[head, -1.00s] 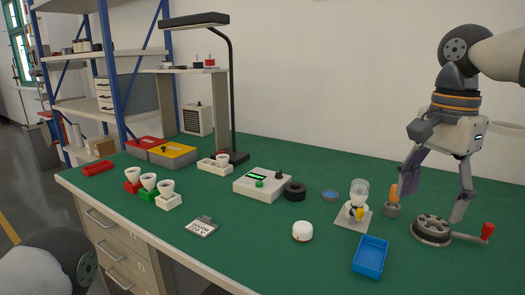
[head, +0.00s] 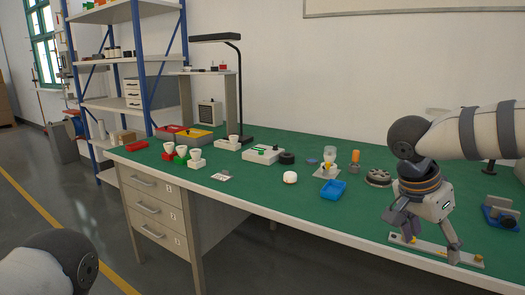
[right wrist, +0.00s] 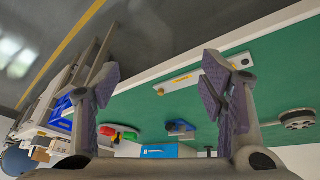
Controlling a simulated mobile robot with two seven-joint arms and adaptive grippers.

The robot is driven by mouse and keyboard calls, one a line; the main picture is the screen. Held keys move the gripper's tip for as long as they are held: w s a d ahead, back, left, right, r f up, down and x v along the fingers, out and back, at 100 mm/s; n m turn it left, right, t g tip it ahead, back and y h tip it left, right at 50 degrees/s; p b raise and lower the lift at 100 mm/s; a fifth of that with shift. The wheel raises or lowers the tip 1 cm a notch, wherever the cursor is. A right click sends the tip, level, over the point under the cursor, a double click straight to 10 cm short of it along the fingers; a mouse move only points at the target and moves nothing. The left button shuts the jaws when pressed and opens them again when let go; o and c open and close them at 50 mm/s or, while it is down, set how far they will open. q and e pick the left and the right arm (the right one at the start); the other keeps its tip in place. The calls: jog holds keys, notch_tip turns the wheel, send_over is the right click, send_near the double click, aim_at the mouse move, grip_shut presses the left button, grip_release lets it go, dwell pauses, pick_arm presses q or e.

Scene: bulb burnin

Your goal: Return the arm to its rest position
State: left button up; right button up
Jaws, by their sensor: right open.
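My right gripper (head: 425,238) hangs at the right end of the green bench (head: 290,203), fingers pointing down near its front edge. It is open, and in the right wrist view (right wrist: 160,88) nothing sits between its fingers. Its arm comes in from the right. A pale strip with yellow studs (head: 432,248) lies on the bench by the fingers; whether they touch it I cannot tell. The strip also shows in the right wrist view (right wrist: 200,76). My left gripper is out of view.
A blue tray (head: 333,190), a white round cap (head: 290,177), a dark round reel (head: 378,178) and an orange-handled item (head: 355,156) stand left of the gripper. A blue-grey device (head: 500,214) stands to its right. The floor in front is clear.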

notch_tip(320, 180, down, 16)
jog(key=w+r+n+t+h, duration=0.1)
jog(key=n+t+h, duration=0.2)
jog(key=n, duration=0.1)
jog(key=s+a+f+n+t+y, duration=0.25)
jog(key=s+a+f+n, duration=0.2)
jog(key=s+f, duration=0.55)
jog(key=s+a+f+n+g+y, duration=0.2)
jog(key=s+f+g, duration=0.1)
jog(key=s, duration=1.2)
jog(key=s+a+f+n+g+y, duration=0.2)
jog(key=s+g, duration=0.3)
jog(key=s, duration=0.9)
jog(key=shift+s+a+f+n+y, duration=0.2)
jog(key=shift+s+f+n+y, duration=0.2)
jog(key=shift+f+y, duration=0.3)
jog(key=shift+w+g, duration=0.15)
jog(key=shift+g, duration=0.1)
